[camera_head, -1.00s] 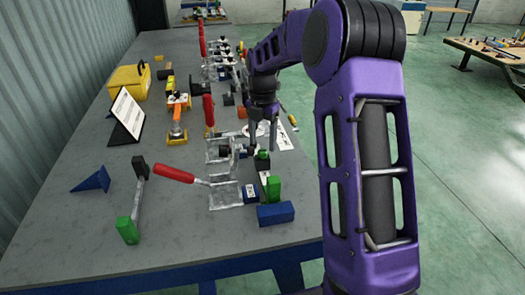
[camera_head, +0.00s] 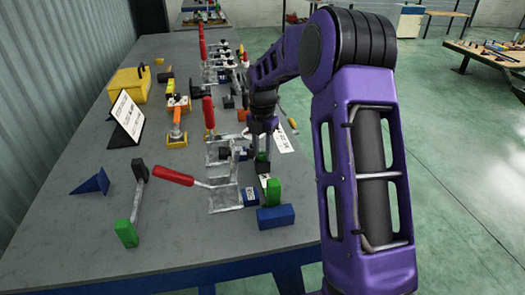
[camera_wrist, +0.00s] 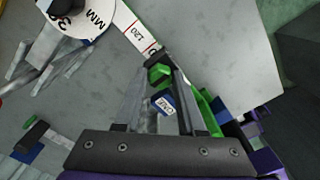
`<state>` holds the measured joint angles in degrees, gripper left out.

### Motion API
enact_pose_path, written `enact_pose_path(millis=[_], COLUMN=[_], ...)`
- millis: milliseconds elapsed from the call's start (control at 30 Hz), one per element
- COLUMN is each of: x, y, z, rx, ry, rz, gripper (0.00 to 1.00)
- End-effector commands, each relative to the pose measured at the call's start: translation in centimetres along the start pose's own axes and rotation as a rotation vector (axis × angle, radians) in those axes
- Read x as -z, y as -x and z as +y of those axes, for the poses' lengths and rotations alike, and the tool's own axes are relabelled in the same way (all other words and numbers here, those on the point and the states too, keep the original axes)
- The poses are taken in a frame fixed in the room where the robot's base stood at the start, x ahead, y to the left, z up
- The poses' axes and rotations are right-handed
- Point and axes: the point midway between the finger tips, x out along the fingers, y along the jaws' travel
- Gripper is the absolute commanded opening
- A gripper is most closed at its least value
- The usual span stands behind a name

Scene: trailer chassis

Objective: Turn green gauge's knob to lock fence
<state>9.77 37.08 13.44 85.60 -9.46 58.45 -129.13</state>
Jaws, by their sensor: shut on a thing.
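The green knob (camera_wrist: 159,75) of the gauge shows in the wrist view between the tips of my gripper (camera_wrist: 162,70). The fingers are shut on it. In the head view my gripper (camera_head: 262,150) points down at the knob from above, and the fingers partly cover the knob. A dark block, seemingly the fence (camera_wrist: 148,56), lies beside the knob. The exact knob angle and whether the fence is locked cannot be told.
A blue block (camera_head: 276,216) and a green-ended tool (camera_head: 273,190) lie near the table's front. A red-handled clamp (camera_head: 174,175) stands left of my gripper. A black-headed tool with a green end (camera_head: 127,232) lies farther left. Bare table (camera_head: 70,235) is at front left.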

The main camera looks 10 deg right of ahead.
Motion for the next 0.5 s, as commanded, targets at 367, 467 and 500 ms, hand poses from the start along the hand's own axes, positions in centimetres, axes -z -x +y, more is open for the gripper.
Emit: enact_pose_path(millis=[367,467,500], x=[-0.02,-0.02,-0.02], y=[0.13,0.18,0.19], z=[-0.01,-0.01,0.0], rx=[0.0,0.0,0.0], ry=[-0.036,-0.078,-0.101], rz=[0.0,0.0,0.0], gripper=[0.0,0.0,0.0])
